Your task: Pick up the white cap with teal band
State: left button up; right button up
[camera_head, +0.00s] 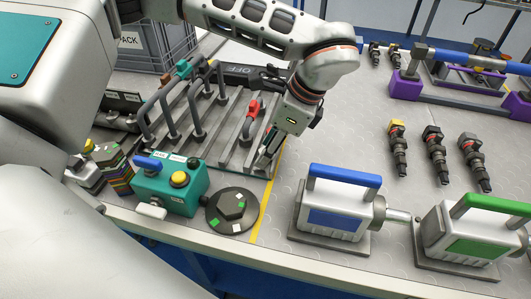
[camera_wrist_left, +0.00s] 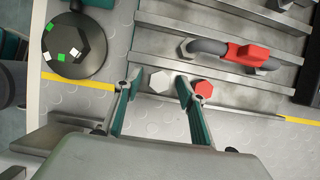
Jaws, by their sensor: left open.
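A white hexagonal cap (camera_wrist_left: 160,81) shows from above in the left wrist view, by the end of the metal rails. No teal band shows on it from this angle. My left gripper (camera_wrist_left: 158,88) is open, with one finger on each side of the white cap. I cannot tell whether the fingers touch it. In the head view my left gripper (camera_head: 265,163) points down at the right end of the rails, and the cap cannot be made out there. My right gripper is not in view.
A red hexagonal cap (camera_wrist_left: 203,89) sits close beside the right finger. A red-sleeved handle (camera_wrist_left: 250,55) rises from the rails behind. A dark round base (camera_head: 232,211), a teal button box (camera_head: 171,188) and a blue-handled unit (camera_head: 335,207) stand nearby.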

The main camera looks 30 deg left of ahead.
pick_arm(q)
jog(key=c, duration=0.8)
jog(key=shift+r, duration=0.1)
jog(key=shift+c, duration=0.2)
